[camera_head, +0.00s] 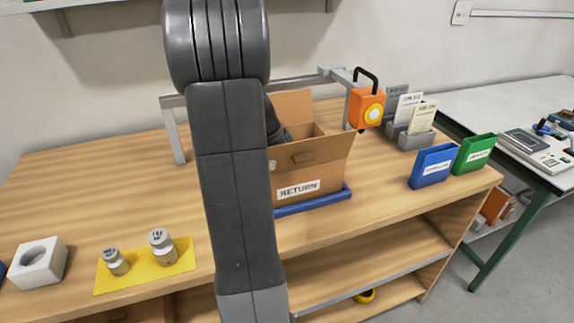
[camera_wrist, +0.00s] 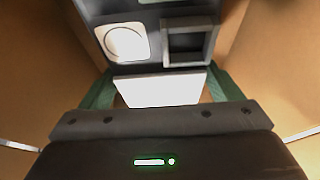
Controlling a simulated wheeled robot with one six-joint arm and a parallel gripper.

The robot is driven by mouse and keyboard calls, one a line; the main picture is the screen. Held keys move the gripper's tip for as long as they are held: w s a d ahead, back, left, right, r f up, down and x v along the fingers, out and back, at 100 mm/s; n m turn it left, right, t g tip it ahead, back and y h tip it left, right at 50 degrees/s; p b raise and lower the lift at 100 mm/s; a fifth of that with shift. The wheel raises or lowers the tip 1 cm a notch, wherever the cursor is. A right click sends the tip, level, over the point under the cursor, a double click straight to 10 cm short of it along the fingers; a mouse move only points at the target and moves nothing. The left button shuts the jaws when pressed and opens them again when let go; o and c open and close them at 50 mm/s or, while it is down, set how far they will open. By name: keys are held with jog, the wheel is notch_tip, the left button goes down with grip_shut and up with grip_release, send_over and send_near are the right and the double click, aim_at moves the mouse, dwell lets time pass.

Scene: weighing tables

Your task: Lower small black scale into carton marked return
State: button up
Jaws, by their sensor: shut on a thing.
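The carton marked RETURN (camera_head: 310,165) stands open on the wooden table, its back flap raised and its label facing front. My arm hides its left part in the head view. My gripper (camera_wrist: 160,88) is hidden there, but my dark wrist goes down into the carton opening. In the wrist view, brown carton walls (camera_wrist: 45,60) rise on both sides. The green fingers are shut on the small black scale, whose pale flat plate (camera_wrist: 160,91) shows between them. I cannot tell whether the scale touches the bottom.
A blue strip (camera_head: 325,201) runs along the carton's base. A grey rail frame (camera_head: 174,130) with an orange box (camera_head: 367,108) stands behind. Blue (camera_head: 432,166) and green (camera_head: 474,154) holders are right. Weights sit on a yellow mat (camera_head: 180,264), left, beside a white block (camera_head: 38,262).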

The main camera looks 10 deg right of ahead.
dwell(0.3)
jog(key=o, duration=1.1)
jog(key=v, duration=1.3)
jog(key=shift+r, duration=0.4)
jog(key=shift+f, duration=0.1)
jog(key=x, duration=1.3)
jog(key=shift+f, duration=0.35)
jog(key=shift+r, duration=0.1)
